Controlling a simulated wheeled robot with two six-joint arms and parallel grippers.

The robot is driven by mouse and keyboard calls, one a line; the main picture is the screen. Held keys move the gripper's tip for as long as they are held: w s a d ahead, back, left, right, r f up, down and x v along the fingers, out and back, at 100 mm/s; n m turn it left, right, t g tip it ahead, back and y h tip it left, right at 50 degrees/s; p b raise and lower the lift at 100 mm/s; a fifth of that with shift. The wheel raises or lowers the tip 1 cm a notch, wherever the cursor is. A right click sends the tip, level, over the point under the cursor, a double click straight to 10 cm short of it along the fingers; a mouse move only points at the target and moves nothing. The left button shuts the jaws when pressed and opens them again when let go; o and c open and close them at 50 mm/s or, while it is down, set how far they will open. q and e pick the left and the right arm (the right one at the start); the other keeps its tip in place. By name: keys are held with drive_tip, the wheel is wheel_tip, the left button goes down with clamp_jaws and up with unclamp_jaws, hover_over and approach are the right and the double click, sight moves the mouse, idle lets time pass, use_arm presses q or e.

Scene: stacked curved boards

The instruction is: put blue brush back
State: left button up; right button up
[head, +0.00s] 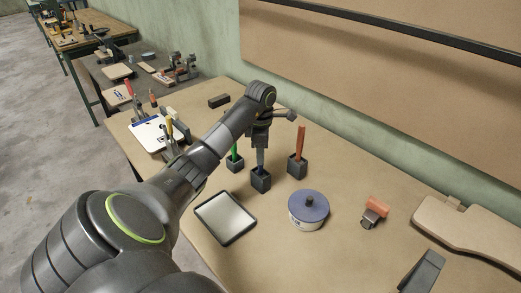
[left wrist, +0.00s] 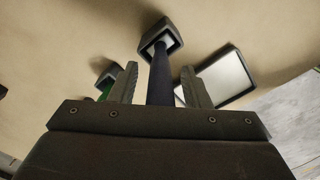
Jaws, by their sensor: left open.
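The blue brush (head: 261,159) stands upright in a small dark square holder (head: 260,180) on the table. My left gripper (head: 261,139) is directly above that holder, with its fingers around the brush's upper part. In the left wrist view the brush (left wrist: 161,82) runs between the two open fingers (left wrist: 158,70), with visible gaps on both sides. Its far end goes into the holder (left wrist: 174,38). The brush's top is hidden by the gripper.
A green-handled brush (head: 234,153) and an orange one (head: 300,140) stand in holders on either side. A framed pale tray (head: 225,217), a round blue-lidded tin (head: 308,209) and an orange-topped block (head: 374,211) lie in front. Curved boards (head: 465,232) lie at right.

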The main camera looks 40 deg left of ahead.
use_arm(q)
drive_tip(key=shift+r, duration=0.65)
wheel_tip(320, 180, up, 11)
drive_tip(key=p, duration=1)
